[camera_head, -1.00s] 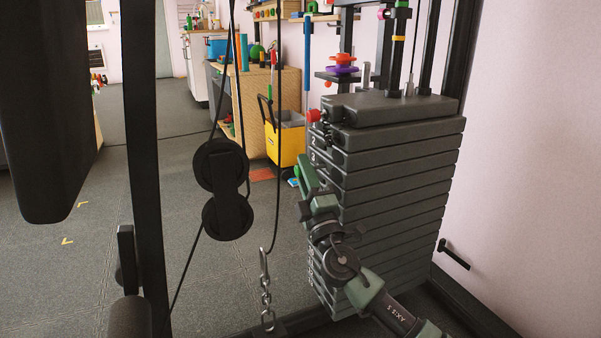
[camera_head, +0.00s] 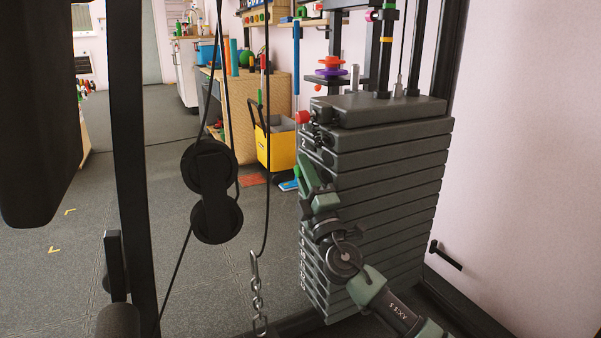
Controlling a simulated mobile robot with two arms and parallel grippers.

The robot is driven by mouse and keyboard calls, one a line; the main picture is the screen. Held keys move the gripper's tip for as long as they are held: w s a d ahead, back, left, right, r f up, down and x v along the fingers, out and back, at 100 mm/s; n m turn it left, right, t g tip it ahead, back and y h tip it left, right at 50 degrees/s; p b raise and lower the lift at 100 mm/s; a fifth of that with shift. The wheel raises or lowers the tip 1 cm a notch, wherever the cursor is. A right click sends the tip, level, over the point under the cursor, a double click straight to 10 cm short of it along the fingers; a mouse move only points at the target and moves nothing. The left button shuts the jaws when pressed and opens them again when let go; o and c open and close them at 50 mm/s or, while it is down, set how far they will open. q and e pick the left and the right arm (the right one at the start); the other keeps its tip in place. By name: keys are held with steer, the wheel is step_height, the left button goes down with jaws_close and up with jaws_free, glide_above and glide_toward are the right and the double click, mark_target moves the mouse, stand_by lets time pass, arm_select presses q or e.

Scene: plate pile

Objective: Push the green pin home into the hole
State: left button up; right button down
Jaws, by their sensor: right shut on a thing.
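The dark weight stack (camera_head: 385,170) stands right of centre, its plates piled level with a column of pale numbers down the left edge. My right gripper (camera_head: 308,172), with green fingers, is at the stack's front left edge, a few plates below the top. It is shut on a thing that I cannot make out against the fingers. The green pin does not show clearly, and the hole at the fingertips is hidden. A red-headed pin (camera_head: 302,117) sits above the gripper, near the top plate. My left gripper is not in view.
A dark frame upright (camera_head: 131,170) and a double pulley with cables (camera_head: 211,190) stand left of the stack. A chain (camera_head: 257,300) hangs below. A yellow bucket (camera_head: 283,150) is behind. A wall (camera_head: 520,170) closes the right side.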

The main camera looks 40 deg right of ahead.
steer(key=shift+d, duration=0.2)
steer(key=c, duration=1.1)
jaws_free()
steer(key=shift+s+f, duration=0.1)
steer(key=shift+s, duration=0.05)
steer(key=v, duration=0.7)
steer(key=shift+s, duration=0.25)
steer(key=shift+a+f, duration=0.1)
